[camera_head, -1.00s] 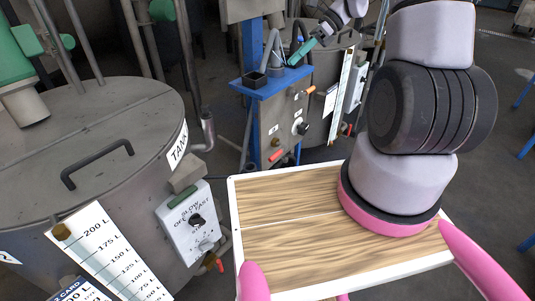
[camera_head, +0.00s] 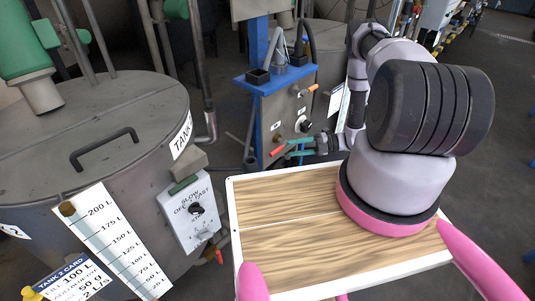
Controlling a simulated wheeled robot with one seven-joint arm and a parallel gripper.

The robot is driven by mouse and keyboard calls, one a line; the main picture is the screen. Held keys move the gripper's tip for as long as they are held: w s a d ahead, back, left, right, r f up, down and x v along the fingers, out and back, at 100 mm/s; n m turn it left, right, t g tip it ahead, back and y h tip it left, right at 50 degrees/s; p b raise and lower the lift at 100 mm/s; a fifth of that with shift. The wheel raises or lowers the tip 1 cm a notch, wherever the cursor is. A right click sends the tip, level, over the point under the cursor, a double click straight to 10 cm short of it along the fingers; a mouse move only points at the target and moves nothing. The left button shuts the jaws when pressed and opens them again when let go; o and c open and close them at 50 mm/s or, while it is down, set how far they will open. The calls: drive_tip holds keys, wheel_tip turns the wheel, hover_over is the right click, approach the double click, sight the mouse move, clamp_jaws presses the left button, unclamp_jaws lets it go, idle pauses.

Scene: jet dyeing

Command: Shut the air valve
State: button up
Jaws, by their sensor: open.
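A grey control panel on a blue post (camera_head: 286,112) stands beyond my wooden deck. It carries an orange lever (camera_head: 313,88) at its upper right, a dark knob (camera_head: 306,126) and a red lever (camera_head: 277,151) at its lower edge. No label that I can read tells which one is the air valve. My gripper (camera_head: 288,149), with teal fingers, is open and points left at the panel's lower edge. Its fingertips are close to the red lever; I cannot tell whether they touch it. My arm hides part of what lies behind the panel.
A large grey tank (camera_head: 95,150) with a lid handle fills the left. A white switch box (camera_head: 190,213) and level scale (camera_head: 115,240) are on its side. A blue shelf (camera_head: 272,80) tops the panel. Open floor lies at the right.

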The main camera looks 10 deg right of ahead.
sight(279, 149)
drive_tip(key=a, duration=0.3)
drive_tip(key=w+a+f, duration=0.1)
drive_tip(key=a, duration=0.6)
drive_tip(key=shift+w+a+f, duration=0.2)
drive_tip(key=shift+a+f, duration=0.1)
clamp_jaws()
idle(1.0)
